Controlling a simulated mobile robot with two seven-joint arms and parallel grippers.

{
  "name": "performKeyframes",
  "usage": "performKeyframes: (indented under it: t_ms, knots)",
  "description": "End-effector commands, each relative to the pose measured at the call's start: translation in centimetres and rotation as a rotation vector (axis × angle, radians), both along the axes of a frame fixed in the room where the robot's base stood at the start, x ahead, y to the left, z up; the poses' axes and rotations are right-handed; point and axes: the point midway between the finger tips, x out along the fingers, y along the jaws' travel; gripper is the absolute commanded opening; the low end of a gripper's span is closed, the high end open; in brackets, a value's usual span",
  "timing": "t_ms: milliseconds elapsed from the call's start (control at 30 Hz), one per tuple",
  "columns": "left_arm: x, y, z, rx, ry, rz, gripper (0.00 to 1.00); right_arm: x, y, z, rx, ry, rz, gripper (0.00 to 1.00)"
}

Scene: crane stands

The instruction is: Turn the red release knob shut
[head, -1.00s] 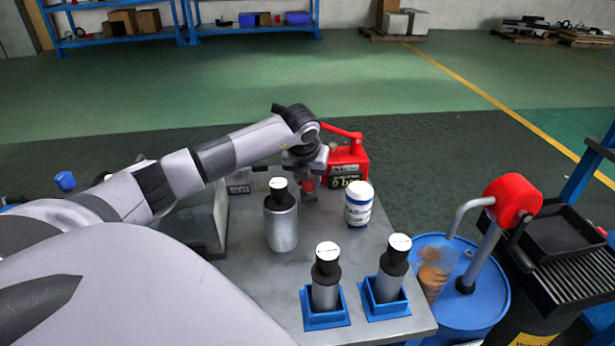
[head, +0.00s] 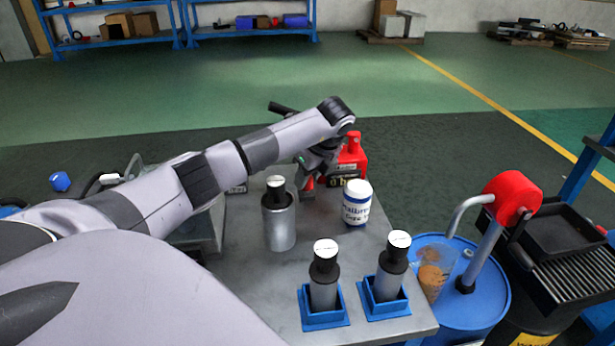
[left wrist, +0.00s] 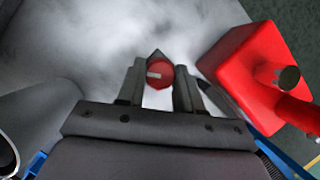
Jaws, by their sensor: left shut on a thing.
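The red release knob (left wrist: 159,75) is round with a pale mark on its face, and sits between my left fingers in the left wrist view. A small part of the red knob (head: 307,184) shows low on the table in the head view, beside the red pump block (head: 352,158). My left gripper (head: 315,174) is shut on the knob, with a finger on each side of it; it also shows in the left wrist view (left wrist: 160,72). My left arm hides part of the pump block and its lever. My right gripper is not in view.
A silver cylinder (head: 280,228) and a white labelled tub (head: 357,204) stand close in front of the knob. Two dark-topped cylinders stand in blue square holders (head: 325,310) at the table's front. A blue drum (head: 480,300) stands to the right.

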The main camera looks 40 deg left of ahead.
Motion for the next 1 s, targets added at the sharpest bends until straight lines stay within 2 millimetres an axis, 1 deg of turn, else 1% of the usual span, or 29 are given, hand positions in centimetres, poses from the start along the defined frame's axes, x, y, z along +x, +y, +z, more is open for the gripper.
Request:
performKeyframes:
  t_ms: [700,1000]
  knots:
    - [0.5,0.1,0.1,-0.001,-0.004,0.677,0.05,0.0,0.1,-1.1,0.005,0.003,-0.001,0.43]
    - [0.6,0.2,0.0,0.0,-0.005,0.875,0.05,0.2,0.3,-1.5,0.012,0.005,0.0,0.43]
